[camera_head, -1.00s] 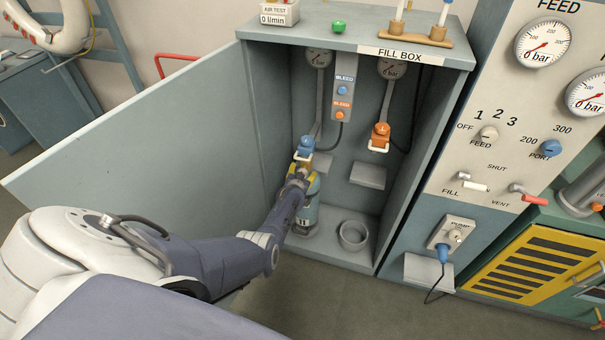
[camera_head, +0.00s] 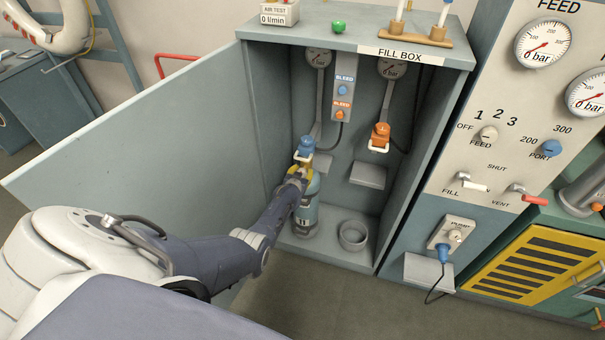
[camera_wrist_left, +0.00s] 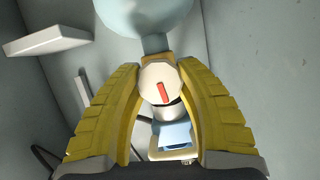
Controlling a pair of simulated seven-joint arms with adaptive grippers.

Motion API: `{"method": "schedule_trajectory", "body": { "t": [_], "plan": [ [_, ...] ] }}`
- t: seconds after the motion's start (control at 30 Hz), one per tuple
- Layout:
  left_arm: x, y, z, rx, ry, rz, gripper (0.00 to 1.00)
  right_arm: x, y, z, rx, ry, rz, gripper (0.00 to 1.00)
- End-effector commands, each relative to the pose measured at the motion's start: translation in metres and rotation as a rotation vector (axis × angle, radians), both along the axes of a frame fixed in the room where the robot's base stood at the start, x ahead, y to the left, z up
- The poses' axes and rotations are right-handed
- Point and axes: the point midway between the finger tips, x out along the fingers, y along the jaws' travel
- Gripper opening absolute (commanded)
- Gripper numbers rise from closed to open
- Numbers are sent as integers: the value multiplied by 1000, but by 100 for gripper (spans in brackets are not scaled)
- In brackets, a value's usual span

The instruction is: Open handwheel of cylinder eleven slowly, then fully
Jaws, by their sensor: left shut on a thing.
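Cylinder eleven (camera_head: 304,217), blue-grey with a dark band marked 11, stands upright in the left place of the fill box. A blue connector (camera_head: 305,147) with a pale yoke sits on top of its valve. My left gripper (camera_head: 298,174) reaches in from the left at the valve, just below the connector. In the left wrist view its yellow fingers (camera_wrist_left: 159,88) are on either side of the round white handwheel (camera_wrist_left: 159,83), which has a red mark tilted slightly. The blue connector (camera_wrist_left: 173,134) shows between the fingers. My right gripper is out of view.
The fill box door (camera_head: 140,135) stands open to the left. An empty ring holder (camera_head: 353,235) is on the floor of the box at the right. An orange connector (camera_head: 380,136) hangs above it. A control panel (camera_head: 490,130) with gauges and levers stands to the right.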

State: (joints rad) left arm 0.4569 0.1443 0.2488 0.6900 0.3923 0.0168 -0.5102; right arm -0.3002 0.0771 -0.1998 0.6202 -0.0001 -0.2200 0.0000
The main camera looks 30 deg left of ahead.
Motion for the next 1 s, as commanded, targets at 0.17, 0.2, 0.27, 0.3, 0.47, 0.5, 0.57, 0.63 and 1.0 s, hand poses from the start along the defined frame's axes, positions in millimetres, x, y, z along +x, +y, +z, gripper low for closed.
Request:
{"method": "schedule_trajectory", "body": {
  "t": [0.17, 0.2, 0.27, 0.3, 0.47, 0.5, 0.57, 0.63, 1.0],
  "plan": [
    [0, 2, 1, -107, -27, -2, 7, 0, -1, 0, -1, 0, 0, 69],
    [0, 2, 0, -132, -33, -2, 7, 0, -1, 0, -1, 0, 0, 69],
    [0, 2, 0, -167, -42, -3, 7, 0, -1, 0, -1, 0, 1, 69],
    [0, 2, 0, -193, -48, -3, 7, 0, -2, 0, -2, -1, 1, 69],
    [0, 3, 0, -287, -72, -3, 7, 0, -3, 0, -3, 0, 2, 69],
    [0, 3, 0, -310, -79, -3, 7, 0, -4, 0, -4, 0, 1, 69],
    [-1, 3, 0, -346, -87, -3, 7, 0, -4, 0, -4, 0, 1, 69],
    [-1, 3, 0, -387, -97, -2, 7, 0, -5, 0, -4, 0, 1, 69],
    [0, 4, 0, -604, -155, -2, 7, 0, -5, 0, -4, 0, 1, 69]
  ]
}}
